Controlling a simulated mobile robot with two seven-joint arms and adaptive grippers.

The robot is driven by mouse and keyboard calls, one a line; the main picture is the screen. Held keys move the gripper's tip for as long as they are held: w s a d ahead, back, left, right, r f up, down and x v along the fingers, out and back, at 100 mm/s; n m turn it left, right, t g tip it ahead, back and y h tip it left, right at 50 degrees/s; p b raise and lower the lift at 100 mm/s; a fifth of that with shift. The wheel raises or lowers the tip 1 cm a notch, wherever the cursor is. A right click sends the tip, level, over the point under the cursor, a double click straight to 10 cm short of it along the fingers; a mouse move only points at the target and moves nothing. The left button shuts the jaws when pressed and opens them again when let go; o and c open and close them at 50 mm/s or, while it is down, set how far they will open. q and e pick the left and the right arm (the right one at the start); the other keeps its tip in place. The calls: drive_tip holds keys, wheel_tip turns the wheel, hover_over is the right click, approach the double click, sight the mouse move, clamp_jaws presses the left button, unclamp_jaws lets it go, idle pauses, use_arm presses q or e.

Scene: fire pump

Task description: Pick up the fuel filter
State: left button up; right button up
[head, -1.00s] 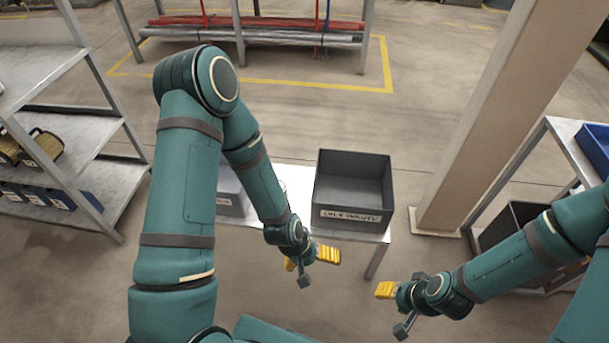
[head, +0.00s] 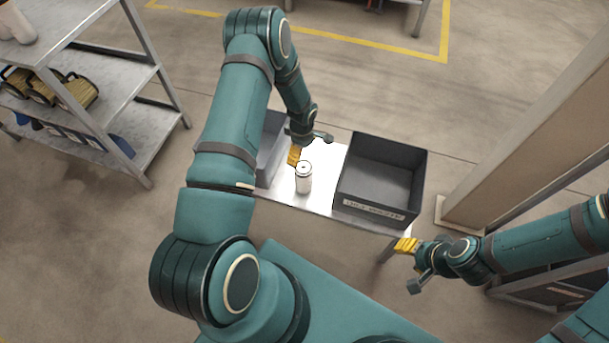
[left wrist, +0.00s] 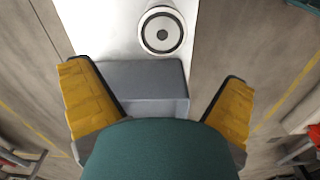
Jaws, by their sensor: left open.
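The fuel filter is a white canister (head: 304,178) with a dark hole in its top. It stands upright on the bench (head: 318,158) between two grey bins. In the left wrist view the filter (left wrist: 162,32) shows from above, beyond my open fingers and apart from them. My left gripper (head: 296,154) is open and empty, just behind the filter in the head view. Its yellow fingers also show in the left wrist view (left wrist: 160,103). My right gripper (head: 408,258) is off the bench's right front corner. Whether its jaws are open is unclear.
A dark grey bin (head: 382,180) with a label stands right of the filter. Another grey bin (head: 270,150) stands left, partly hidden by my left arm. A shelf rack (head: 100,90) is at left, and a beige pillar (head: 530,140) at right.

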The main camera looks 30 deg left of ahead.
sight(304, 167)
use_arm(q)
wheel_tip(304, 167, down, 6)
drive_tip(key=shift+f+b, duration=0.2)
drive_tip(key=shift+b, duration=0.25)
drive_tip(key=shift+s+d+f+b, duration=0.1)
drive_tip(key=shift+d+f+b, duration=0.15)
drive_tip(key=shift+f, duration=1.1)
drive_tip(key=shift+d+f+b, duration=0.1)
drive_tip(key=shift+f+b, duration=0.2)
drive_tip(key=shift+f, duration=1)
drive_tip(key=c, duration=1.3)
